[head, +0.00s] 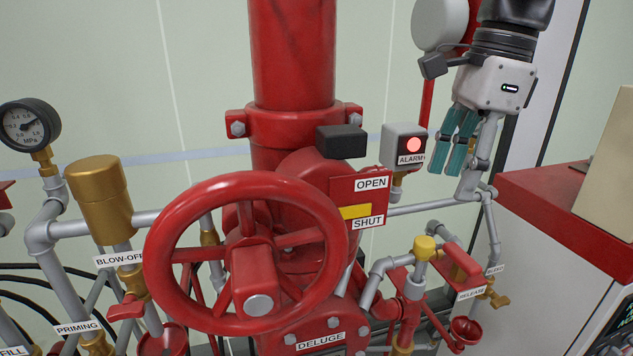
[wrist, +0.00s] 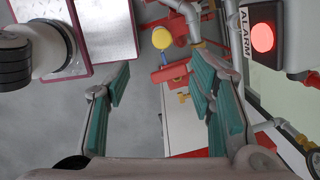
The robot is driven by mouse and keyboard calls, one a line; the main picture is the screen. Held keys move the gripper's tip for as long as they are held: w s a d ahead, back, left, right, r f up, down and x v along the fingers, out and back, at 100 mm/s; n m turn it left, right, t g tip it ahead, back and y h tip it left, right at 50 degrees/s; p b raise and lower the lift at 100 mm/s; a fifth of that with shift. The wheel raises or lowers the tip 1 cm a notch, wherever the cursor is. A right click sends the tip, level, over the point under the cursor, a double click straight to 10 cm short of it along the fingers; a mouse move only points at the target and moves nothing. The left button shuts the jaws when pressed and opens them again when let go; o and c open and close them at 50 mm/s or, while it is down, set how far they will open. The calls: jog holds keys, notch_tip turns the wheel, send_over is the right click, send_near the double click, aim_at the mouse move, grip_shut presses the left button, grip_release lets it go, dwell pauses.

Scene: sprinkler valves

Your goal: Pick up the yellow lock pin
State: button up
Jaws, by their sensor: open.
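A small yellow piece with a rounded top, which looks like the yellow lock pin (head: 424,246), sits upright on the red and grey release valve (head: 412,288), right of the large red handwheel. It also shows in the wrist view (wrist: 162,38), beyond the fingertips and near the top middle. My gripper (head: 456,168) is at the upper right of the head view, higher than the pin and apart from it. Its teal fingers point down. In the wrist view my gripper (wrist: 163,75) is open, with nothing between the fingers.
The alarm box (head: 404,146) with its lit red lamp is close left of my gripper. The red handwheel (head: 245,255) and the OPEN/SHUT sign (head: 358,198) stand left of the pin. Grey pipes (head: 435,208) run behind it. A red-topped cabinet (head: 545,190) is at right.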

aim_at(429, 241)
jog(key=shift+m, duration=0.4)
jog(key=f, duration=0.5)
jog(key=w+f, duration=0.1)
jog(key=f, duration=0.2)
jog(key=shift+a, duration=0.4)
jog(key=f, duration=0.3)
jog(key=f+p, duration=0.1)
jog(key=shift+s+a+f, duration=0.15)
jog(key=shift+s+a, duration=0.05)
jog(key=shift+a, duration=0.2)
jog(key=shift+w+a+f, duration=0.1)
jog(key=shift+f, duration=0.5)
grip_shut()
